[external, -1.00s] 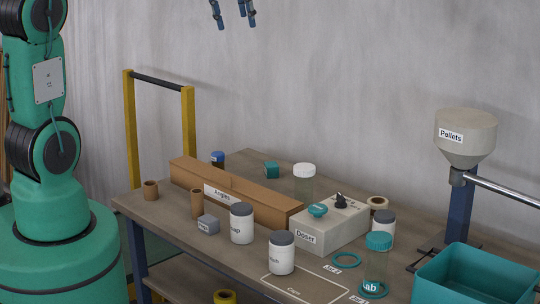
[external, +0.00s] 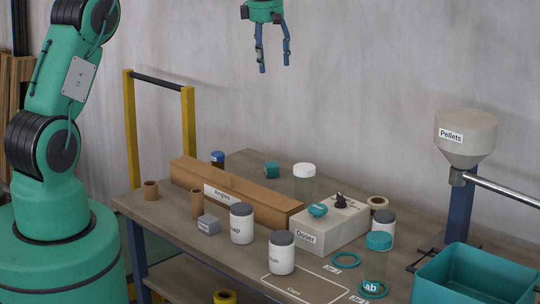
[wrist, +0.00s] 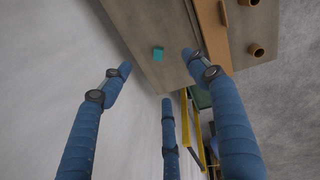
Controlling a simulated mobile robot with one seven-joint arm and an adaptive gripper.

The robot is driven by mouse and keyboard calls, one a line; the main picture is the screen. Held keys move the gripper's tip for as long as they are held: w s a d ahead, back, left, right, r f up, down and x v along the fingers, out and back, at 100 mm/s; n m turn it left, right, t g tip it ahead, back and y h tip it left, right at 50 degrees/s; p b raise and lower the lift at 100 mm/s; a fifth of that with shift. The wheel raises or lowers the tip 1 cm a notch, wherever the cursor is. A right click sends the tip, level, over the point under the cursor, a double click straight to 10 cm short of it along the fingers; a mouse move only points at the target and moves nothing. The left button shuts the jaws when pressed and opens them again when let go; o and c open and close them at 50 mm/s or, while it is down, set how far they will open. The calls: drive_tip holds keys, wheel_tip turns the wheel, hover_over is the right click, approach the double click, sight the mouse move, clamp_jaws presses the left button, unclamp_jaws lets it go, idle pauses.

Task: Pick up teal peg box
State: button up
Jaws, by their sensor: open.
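The teal peg box (external: 271,170) is a small teal block on the back part of the table, behind the long brown Angles box (external: 236,196). It also shows in the wrist view (wrist: 158,54), near the table edge and between my spread fingers. My gripper (external: 274,68) is open and empty, high above the table in front of the grey wall. It hangs fingers down, well above the teal peg box and apart from it. In the wrist view my blue fingers (wrist: 160,85) are spread wide.
A jar with a white lid (external: 304,182) stands right of the teal peg box, and a blue-capped bottle (external: 217,159) stands to its left. The Doser box (external: 330,225) is in front. A yellow frame (external: 188,125) rises behind the table's left end.

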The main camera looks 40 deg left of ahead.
drive_tip(key=w+a+f+n, duration=0.2)
drive_tip(key=w+f, duration=0.1)
drive_tip(key=f, duration=0.3)
drive_tip(key=w+a+f+n, duration=0.2)
drive_tip(key=w+a+f, duration=0.1)
drive_tip(key=f, duration=0.3)
drive_tip(key=n+g, duration=0.2)
drive_tip(key=n, duration=0.2)
hover_over(270, 164)
wheel_tip(270, 164, down, 13)
drive_tip(key=shift+a+r, duration=0.1)
drive_tip(key=shift+f+b, duration=0.4)
drive_tip(key=shift+f, duration=3.9)
drive_tip(key=shift+f, duration=0.15)
drive_tip(key=shift+f+b, duration=0.4)
drive_tip(key=shift+f, duration=2.05)
